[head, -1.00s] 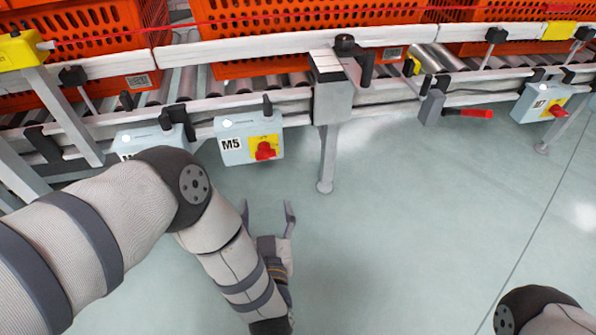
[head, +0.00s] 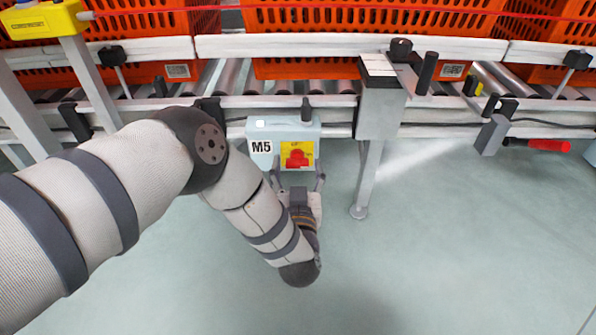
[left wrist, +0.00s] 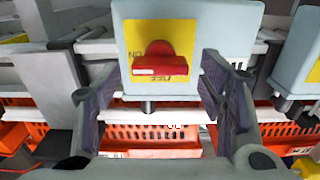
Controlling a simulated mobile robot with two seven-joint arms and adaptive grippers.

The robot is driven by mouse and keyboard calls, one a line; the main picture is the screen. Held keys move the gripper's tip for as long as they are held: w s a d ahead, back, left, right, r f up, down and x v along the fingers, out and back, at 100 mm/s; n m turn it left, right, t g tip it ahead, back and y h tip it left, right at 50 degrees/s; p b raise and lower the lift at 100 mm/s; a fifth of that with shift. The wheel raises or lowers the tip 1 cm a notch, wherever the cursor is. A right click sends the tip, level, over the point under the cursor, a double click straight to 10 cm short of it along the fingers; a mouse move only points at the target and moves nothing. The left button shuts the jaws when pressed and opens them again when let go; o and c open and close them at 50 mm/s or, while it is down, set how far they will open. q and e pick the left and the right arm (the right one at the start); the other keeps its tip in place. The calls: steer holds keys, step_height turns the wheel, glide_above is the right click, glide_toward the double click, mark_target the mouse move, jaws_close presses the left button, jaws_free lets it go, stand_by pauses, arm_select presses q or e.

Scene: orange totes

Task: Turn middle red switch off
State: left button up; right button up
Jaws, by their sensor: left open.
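The red switch (head: 297,157) sits on a yellow plate on the light blue M5 box (head: 262,130), under the conveyor rail. In the left wrist view the red switch (left wrist: 160,62) shows close up, its handle lying across the yellow plate; the view is upside down. My left gripper (head: 298,182) is open just below the M5 box in the head view. In the left wrist view its fingers (left wrist: 157,92) stand on either side of the switch, apart from it, with nothing between them touching. My right gripper is not in view.
Orange totes (head: 375,40) stand on the roller conveyor behind the rail. A grey support leg (head: 368,175) stands right of the M5 box. A red-handled lever (head: 540,144) is farther right. Another blue box (left wrist: 300,55) shows at the right in the wrist view. The floor in front is clear.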

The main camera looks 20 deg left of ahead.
arm_select(q)
steer(key=c, duration=1.2)
steer(key=shift+o, duration=0.2)
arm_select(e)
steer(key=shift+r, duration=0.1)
arm_select(q)
steer(key=n+p, duration=0.2)
steer(key=n, duration=0.2)
steer(key=shift+s+a+r, duration=0.1)
steer(key=n+p, duration=0.1)
steer(key=n, duration=0.2)
steer(key=shift+n, duration=0.3)
steer(key=n, duration=0.1)
steer(key=n+p, duration=0.1)
steer(key=n, duration=0.3)
steer(key=shift+f, duration=0.25)
steer(key=n, duration=0.5)
steer(key=shift+f+p, duration=0.15)
steer(key=shift+p, duration=0.15)
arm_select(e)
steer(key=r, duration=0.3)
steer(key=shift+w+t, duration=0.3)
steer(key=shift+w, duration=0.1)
arm_select(q)
steer(key=shift+n, duration=0.3)
